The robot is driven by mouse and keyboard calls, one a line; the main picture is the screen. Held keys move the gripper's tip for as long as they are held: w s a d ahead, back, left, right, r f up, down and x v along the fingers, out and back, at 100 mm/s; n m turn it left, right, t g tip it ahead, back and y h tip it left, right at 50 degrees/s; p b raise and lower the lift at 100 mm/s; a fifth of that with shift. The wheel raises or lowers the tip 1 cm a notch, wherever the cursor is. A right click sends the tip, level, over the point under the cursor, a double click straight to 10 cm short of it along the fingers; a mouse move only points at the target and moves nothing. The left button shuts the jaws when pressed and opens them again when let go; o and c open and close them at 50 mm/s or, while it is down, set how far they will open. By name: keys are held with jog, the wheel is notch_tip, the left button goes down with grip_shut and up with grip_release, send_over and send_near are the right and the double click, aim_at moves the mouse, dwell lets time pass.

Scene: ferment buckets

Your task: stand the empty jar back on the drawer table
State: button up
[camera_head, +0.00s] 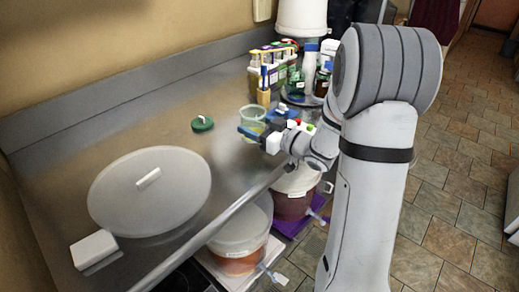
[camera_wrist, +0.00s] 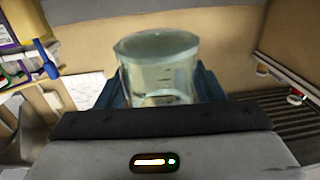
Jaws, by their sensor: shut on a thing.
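A clear, pale greenish jar (camera_head: 253,113) is between the fingers of my gripper (camera_head: 254,134), over the steel drawer table (camera_head: 120,120) near its front edge. It also shows in the wrist view (camera_wrist: 158,68), upright and without a lid, with marks on its side. The blue fingers of my gripper (camera_wrist: 160,92) are shut on both sides of it. The lower part of the jar is hidden by the gripper, and I cannot tell whether its base touches the table. A green lid (camera_head: 202,123) lies on the table to the left of the jar.
A large round white lid (camera_head: 150,190) and a white block (camera_head: 94,250) lie on the left part of the table. Two lidded buckets (camera_head: 241,236) (camera_head: 294,192) stand below the front edge. Bare steel surrounds the green lid.

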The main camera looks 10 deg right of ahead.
jog(key=shift+f, duration=3.1)
jog(key=shift+f+b, duration=0.15)
jog(key=shift+b, duration=0.25)
jog(key=o, duration=1.2)
jog(key=shift+o, duration=0.2)
